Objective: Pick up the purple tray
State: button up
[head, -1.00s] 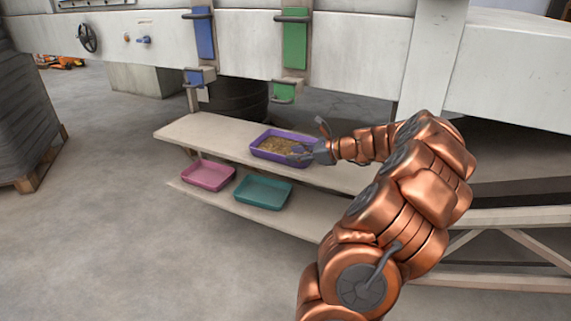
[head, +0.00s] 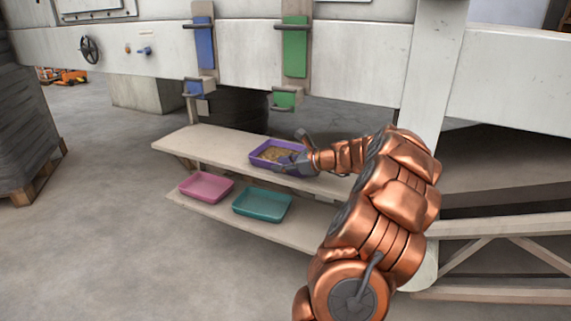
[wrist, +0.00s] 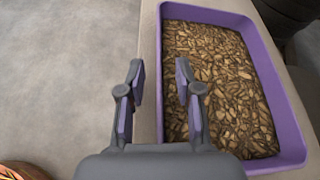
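The purple tray (head: 264,165) stands on the upper shelf in the head view, filled with brown pellets or chips. It also shows large at the right of the wrist view (wrist: 272,75). My gripper (head: 298,160) is at the tray's right end in the head view and hides part of it. In the wrist view my gripper (wrist: 160,73) is open, its two fingers on either side of the tray's near long wall, one outside and one over the contents. I cannot tell whether either finger touches the wall.
A pink tray (head: 207,187) and a teal tray (head: 262,205) sit on the lower shelf. A blue chute (head: 204,42) and a green chute (head: 295,47) hang from the machine above the upper shelf (head: 200,142). A wrapped pallet stack (head: 20,130) stands far left.

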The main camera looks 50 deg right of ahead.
jog(key=shift+c, duration=0.2)
grip_shut()
jog(key=shift+r, duration=0.1)
dwell(0.5)
